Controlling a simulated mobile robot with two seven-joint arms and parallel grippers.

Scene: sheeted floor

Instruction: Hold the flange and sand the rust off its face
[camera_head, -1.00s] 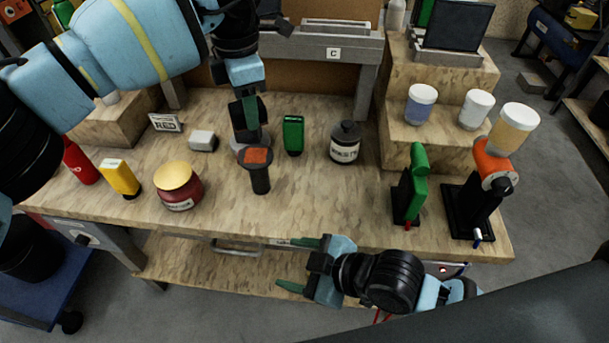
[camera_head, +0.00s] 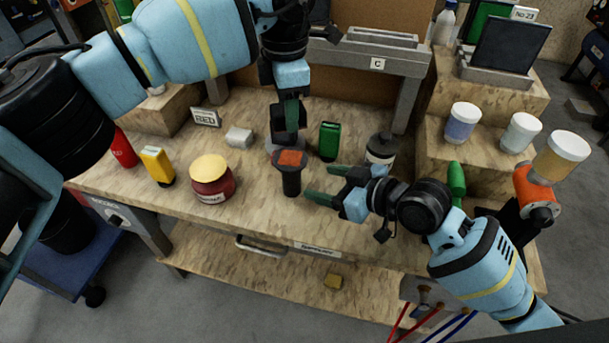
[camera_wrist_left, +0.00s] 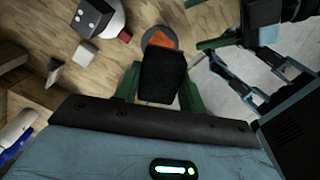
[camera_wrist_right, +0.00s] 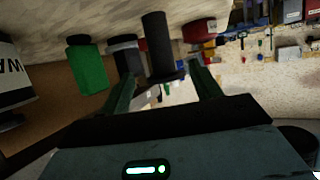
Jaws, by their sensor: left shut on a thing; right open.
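My right gripper (camera_head: 322,183) is open and empty, just right of the tool. In the right wrist view the handle (camera_wrist_right: 157,45) is beyond the fingertips, between them.
A red jar (camera_head: 212,181) and a yellow container (camera_head: 157,166) stand left. A green container (camera_head: 329,141) and a dark labelled bottle (camera_head: 381,150) stand close behind my right gripper. A green-handled tool (camera_head: 456,180) and an orange device (camera_head: 535,192) are at right.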

